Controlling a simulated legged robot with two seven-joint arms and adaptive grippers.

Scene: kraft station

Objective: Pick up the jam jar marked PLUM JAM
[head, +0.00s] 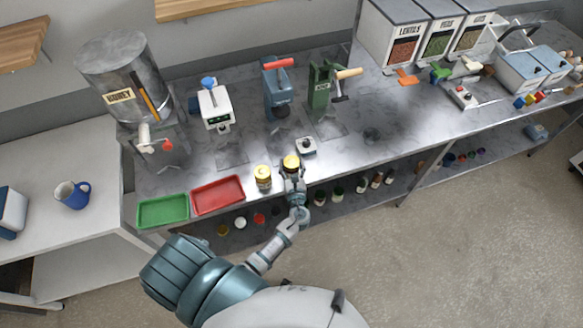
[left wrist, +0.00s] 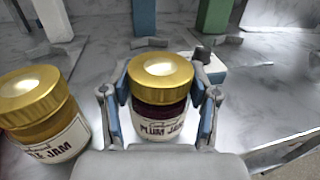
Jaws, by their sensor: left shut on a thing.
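The jar marked PLUM JAM (left wrist: 160,100) has a gold lid, dark contents and a white label. It stands upright on the steel counter, and its gold lid shows in the head view (head: 291,162). My left gripper (head: 292,174) is shut on it, with a finger on either side of the jar in the left wrist view (left wrist: 160,112). Its label faces the wrist camera, partly cut off at the right. I cannot tell whether its base touches the counter. My right gripper is not in view.
A second gold-lidded jam jar (head: 263,178) stands close at the left, its label partly readable. A red tray (head: 217,207) and a green tray (head: 162,225) lie farther left. Dispensers and presses line the back.

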